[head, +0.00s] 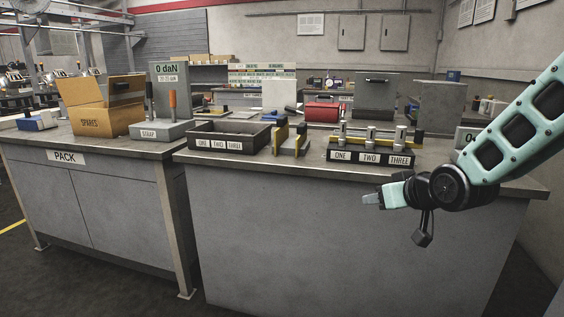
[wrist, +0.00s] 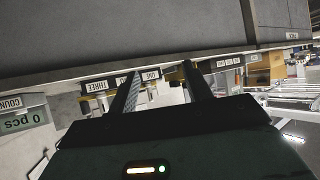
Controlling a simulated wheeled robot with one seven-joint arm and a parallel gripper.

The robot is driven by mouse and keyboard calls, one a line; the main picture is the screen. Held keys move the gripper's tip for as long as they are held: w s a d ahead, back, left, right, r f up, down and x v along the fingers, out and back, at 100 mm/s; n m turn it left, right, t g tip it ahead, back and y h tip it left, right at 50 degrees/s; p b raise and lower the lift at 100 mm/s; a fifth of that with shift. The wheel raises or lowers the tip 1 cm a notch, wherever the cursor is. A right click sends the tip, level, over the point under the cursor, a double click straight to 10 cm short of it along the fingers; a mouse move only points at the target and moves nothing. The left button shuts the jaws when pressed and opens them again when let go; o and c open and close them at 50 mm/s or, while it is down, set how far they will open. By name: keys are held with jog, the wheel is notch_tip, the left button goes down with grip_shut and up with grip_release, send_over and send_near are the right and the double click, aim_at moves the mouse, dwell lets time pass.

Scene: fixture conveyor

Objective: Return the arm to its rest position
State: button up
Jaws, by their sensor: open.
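My arm reaches in from the right in the head view. My gripper (head: 374,199) is in front of the workbench (head: 330,230), a little below its top edge, and points left. In the wrist view my gripper (wrist: 158,75) shows two dark fingers standing apart with nothing between them, so it is open and empty. The wrist view is turned over, with the bench labels upside down beyond the fingers. The part of the bench behind my forearm is hidden in the head view.
On the bench stand a fixture (head: 371,151) labelled ONE, TWO, THREE, a dark tray (head: 228,136) with the same labels, and a yellow-sided stand (head: 290,140). A PACK bench (head: 90,190) with a SPARES box (head: 100,118) is at left. The floor in front shows clear.

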jog(key=s+a+f+n+g, duration=0.2)
jog(key=s+a+g, duration=0.2)
jog(key=s+a, duration=0.45)
jog(key=s+f+n+g+h, duration=0.3)
jog(key=s+g, duration=0.4)
jog(key=s, duration=2)
notch_tip(320, 180, up, 17)
jog(key=p, duration=1.6)
jog(key=shift+w, duration=0.4)
jog(key=shift+f, duration=0.15)
